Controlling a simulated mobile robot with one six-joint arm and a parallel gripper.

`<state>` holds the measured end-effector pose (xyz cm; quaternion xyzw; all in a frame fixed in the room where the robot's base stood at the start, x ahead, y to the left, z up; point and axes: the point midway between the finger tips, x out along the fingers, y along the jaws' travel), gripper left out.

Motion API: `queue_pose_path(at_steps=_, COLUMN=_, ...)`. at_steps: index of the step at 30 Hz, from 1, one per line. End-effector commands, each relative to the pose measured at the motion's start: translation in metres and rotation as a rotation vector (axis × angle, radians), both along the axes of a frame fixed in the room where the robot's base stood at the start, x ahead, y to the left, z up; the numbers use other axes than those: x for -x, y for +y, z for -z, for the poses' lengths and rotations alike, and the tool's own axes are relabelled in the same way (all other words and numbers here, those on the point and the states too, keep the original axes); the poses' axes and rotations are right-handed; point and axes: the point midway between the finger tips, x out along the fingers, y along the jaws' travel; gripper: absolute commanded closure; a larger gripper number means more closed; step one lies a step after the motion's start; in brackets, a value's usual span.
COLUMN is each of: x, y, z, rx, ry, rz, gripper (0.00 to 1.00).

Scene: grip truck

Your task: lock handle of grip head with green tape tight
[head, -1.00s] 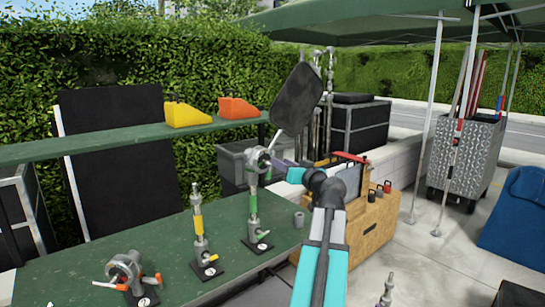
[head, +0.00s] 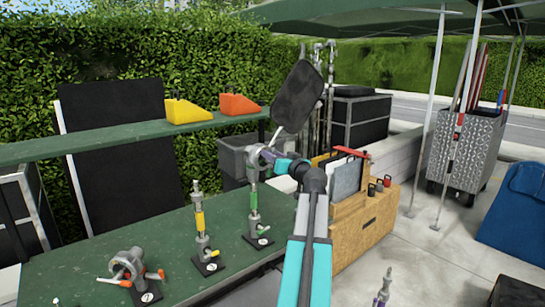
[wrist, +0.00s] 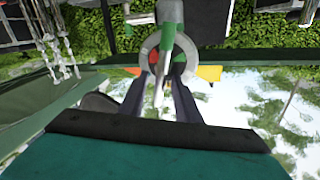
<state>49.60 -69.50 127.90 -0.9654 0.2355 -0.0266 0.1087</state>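The grip head (head: 254,157) is a grey round metal clamp on top of the short stand with green tape (head: 254,203), on the green table. A black flag (head: 298,97) rises tilted from it. My gripper (head: 272,157) is at the right side of the grip head, partly hidden behind my own wrist. In the wrist view the grip head (wrist: 149,50) and green tape (wrist: 168,12) are upside down. The pale handle (wrist: 159,88) points between the two dark fingers of my gripper (wrist: 160,88). The fingers stand apart; contact with the handle is not clear.
A yellow-taped stand (head: 200,222) and an orange-handled grip head (head: 128,265) stand left on the green table (head: 75,268). Yellow (head: 185,110) and orange (head: 238,104) wedges sit on the shelf behind. A wooden crate (head: 365,225) stands at right. Open pavement lies further right.

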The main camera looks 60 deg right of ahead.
Motion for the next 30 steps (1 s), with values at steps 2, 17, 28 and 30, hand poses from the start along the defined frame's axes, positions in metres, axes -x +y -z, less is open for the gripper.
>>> queue_pose_path(at_steps=2, x=0.0, y=0.0, z=0.0, rx=0.0, ry=0.0, rz=0.0, gripper=0.83)
queue_pose_path(at_steps=17, x=-0.001, y=0.001, z=0.0, rx=-0.004, ry=-0.001, rz=-0.002, gripper=1.0)
queue_pose_path(at_steps=28, x=0.0, y=-0.001, z=-0.001, rx=-0.014, ry=-0.006, rz=0.001, gripper=1.0)
queue_pose_path(at_steps=30, x=0.0, y=-0.001, z=-0.001, rx=-0.017, ry=-0.008, rz=0.001, gripper=1.0)
